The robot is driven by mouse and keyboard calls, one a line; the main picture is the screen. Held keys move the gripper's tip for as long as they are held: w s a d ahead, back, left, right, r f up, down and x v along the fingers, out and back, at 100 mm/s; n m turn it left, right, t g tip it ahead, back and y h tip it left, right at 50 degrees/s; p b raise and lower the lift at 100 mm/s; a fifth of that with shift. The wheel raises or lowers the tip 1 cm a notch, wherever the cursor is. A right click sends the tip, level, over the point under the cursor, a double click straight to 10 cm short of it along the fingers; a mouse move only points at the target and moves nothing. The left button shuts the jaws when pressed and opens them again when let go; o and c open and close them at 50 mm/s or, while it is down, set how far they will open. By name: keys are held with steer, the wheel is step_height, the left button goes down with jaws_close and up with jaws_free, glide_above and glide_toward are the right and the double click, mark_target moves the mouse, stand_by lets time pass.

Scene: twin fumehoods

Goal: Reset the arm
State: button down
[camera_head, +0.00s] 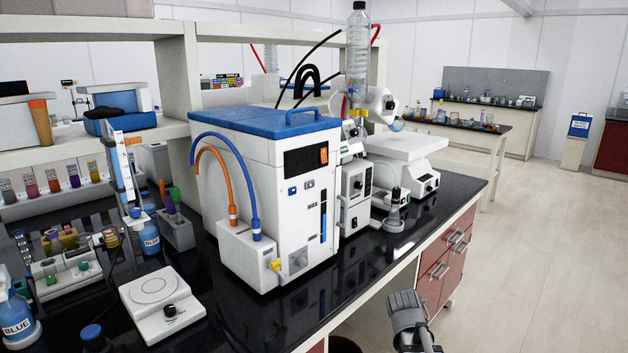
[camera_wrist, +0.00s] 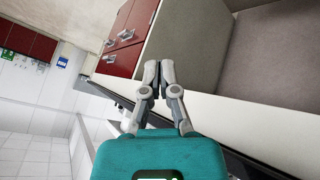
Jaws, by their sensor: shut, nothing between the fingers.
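My gripper (camera_wrist: 159,68) shows in the wrist view with its two grey fingers together and nothing between them. Its teal body fills the bottom middle of that view. The fingers point toward the bench side, with red drawers (camera_wrist: 128,38) beyond them to the upper left. In the head view a grey part of my arm (camera_head: 408,318) shows at the bottom, in front of the bench and to the right of the black bench top. The rest of the arm is out of that frame.
The black bench top (camera_head: 240,330) carries a large white machine with a blue lid (camera_head: 262,120), a hotplate (camera_head: 161,303), a rotary evaporator (camera_head: 372,105) and several bottles and racks. Red drawers (camera_head: 437,280) face the aisle. The pale floor (camera_head: 540,270) to the right is clear.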

steer(key=s+a+f+g+y, duration=0.2)
steer(key=s+a+g, duration=0.25)
steer(key=s, duration=0.45)
steer(key=s+a+f+g+y, duration=0.25)
steer(key=s+a, duration=0.25)
steer(key=s, duration=0.3)
step_height(320, 180, up, 13)
steer(key=p, duration=1.3)
steer(key=shift+a+r+m, duration=0.15)
steer(key=shift+m, duration=0.15)
steer(key=shift+h, duration=0.25)
